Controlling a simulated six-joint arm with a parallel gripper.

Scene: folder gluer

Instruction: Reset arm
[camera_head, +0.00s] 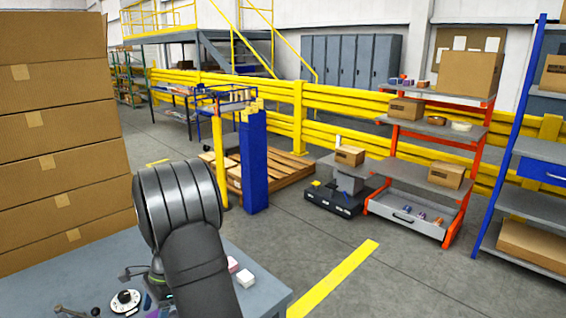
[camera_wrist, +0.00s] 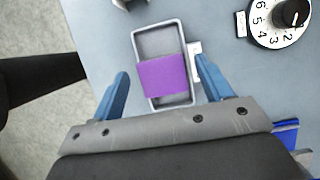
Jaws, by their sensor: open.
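My gripper (camera_wrist: 160,92) shows in the wrist view with its two blue fingers spread apart. It is open, with nothing held between the fingers. Beyond the fingers, a small grey tray (camera_wrist: 155,42) with a purple block (camera_wrist: 164,75) in it lies on the grey-blue table (camera_wrist: 100,30). I cannot tell the height of the fingers above the tray. In the head view my dark arm hangs over the table (camera_head: 60,275) at the lower left, and it hides my gripper there.
A white numbered dial (camera_wrist: 268,22) lies right of the tray; it also shows in the head view (camera_head: 125,301). Stacked cartons (camera_head: 55,150) stand at the left. Orange shelving (camera_head: 405,150) and yellow railings stand beyond open floor.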

